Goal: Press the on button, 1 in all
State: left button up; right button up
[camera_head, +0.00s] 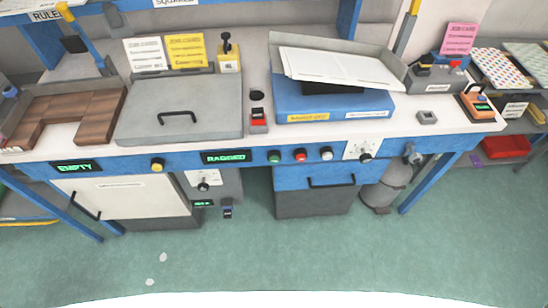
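A row of round buttons sits on the blue front rail of the workbench: a green button (274,156), a red button (300,155) and a white button (326,153). A yellow button (157,165) is further left on the same rail. I cannot read a label that marks any of them as the on button. A small box with a red top (258,117) stands on the bench above the green button. Neither of my grippers is in view.
Green-lettered displays read "EMPTY" (76,166) and "RAGGED" (226,157). A grey lidded box (180,110) and a blue machine (330,102) with papers on top stand on the bench. A drawer handle (331,181) sticks out below the buttons.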

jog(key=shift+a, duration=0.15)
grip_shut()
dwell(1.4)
